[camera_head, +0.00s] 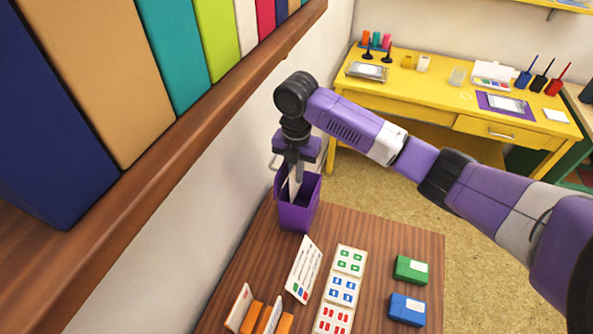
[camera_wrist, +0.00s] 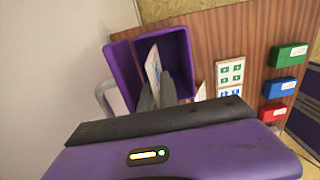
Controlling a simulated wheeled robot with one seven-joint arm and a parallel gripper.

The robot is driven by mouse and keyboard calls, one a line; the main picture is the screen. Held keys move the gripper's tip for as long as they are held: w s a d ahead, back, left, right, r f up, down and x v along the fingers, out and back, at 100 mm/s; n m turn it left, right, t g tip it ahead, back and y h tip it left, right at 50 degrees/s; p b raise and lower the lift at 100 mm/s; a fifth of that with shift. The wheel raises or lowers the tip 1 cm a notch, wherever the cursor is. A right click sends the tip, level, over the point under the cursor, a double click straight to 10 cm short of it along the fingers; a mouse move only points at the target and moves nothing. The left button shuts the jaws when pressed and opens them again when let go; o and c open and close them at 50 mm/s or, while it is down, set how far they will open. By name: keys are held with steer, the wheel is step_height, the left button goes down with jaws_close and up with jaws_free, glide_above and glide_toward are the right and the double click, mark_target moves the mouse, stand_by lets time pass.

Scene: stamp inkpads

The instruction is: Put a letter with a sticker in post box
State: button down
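A purple open-topped post box (camera_head: 298,216) stands at the far left corner of the brown table; it also shows in the wrist view (camera_wrist: 122,75). My gripper (camera_head: 297,166) is over its opening, pointing down. The gripper (camera_wrist: 158,90) is shut on a thin white letter (camera_wrist: 153,66). The letter's lower part is within the box opening, and it looks upright. Whether it touches the bottom, and whether it bears a sticker, I cannot tell. Sticker sheets (camera_head: 342,290) with green, blue and red stickers lie on the table.
Another white letter (camera_head: 303,270) and orange holders (camera_head: 251,316) are near the table's left side. Green (camera_head: 411,269) and blue (camera_head: 407,309) boxes sit at the right. A wall is close left of the post box. A yellow desk (camera_head: 440,95) stands behind.

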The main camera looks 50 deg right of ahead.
steer(key=shift+f, duration=0.15)
steer(key=c, duration=1.5)
jaws_free()
steer(key=shift+c, duration=0.2)
steer(key=shift+r+p, duration=2.4)
steer(key=shift+r, duration=0.65)
